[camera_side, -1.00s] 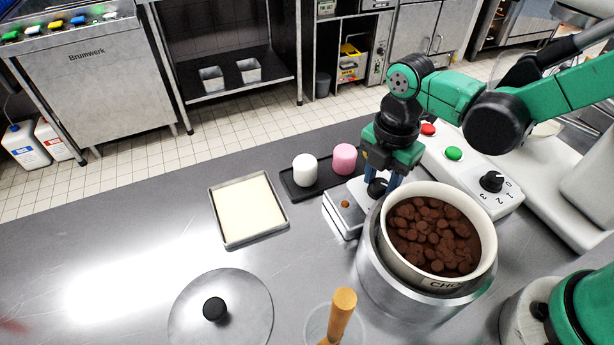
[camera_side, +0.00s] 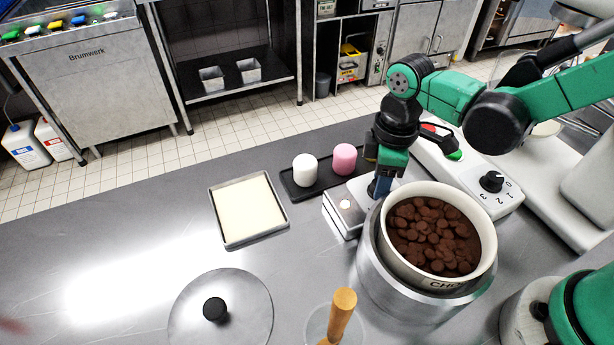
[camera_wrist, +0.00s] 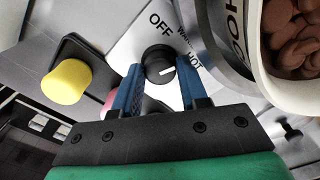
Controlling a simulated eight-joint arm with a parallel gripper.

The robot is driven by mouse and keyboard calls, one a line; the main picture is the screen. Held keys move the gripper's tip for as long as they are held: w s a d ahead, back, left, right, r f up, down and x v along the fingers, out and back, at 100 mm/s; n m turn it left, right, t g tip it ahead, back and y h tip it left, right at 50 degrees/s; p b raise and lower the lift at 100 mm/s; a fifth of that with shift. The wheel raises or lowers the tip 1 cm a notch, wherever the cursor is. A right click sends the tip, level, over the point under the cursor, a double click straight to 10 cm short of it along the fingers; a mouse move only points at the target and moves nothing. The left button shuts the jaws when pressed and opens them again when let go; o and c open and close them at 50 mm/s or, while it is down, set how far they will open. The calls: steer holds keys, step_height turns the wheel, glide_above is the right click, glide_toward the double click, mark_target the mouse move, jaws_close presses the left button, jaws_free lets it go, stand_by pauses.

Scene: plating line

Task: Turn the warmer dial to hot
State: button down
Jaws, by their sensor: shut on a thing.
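The warmer dial (camera_wrist: 158,60) is a black knob with a white pointer, on the warmer's light panel (camera_side: 341,215). In the wrist view the pointer aims right, toward the HOT label, away from OFF; WARM is partly covered. My gripper (camera_wrist: 158,66) has one blue finger on each side of the knob and is shut on it. In the side view my gripper (camera_side: 380,187) points down at the panel and hides the dial. A lamp (camera_side: 345,204) on the panel glows pale. The warmer's steel body (camera_side: 385,290) holds a white pot (camera_side: 395,262) of chocolate pieces (camera_side: 430,235).
A black tray (camera_side: 300,197) with white and pink cylinders stands left of the panel; a yellow cylinder (camera_wrist: 67,80) shows in the wrist view. A cream-filled pan (camera_side: 248,210), a lid (camera_side: 240,305) and a wooden handle (camera_side: 340,315) are around. A control box (camera_side: 505,200) is right.

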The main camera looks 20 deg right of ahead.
steer(key=m, duration=0.4)
steer(key=shift+m, duration=2.2)
steer(key=shift+c, duration=2.4)
jaws_free()
steer(key=shift+r, duration=0.1)
steer(key=shift+r, duration=2.7)
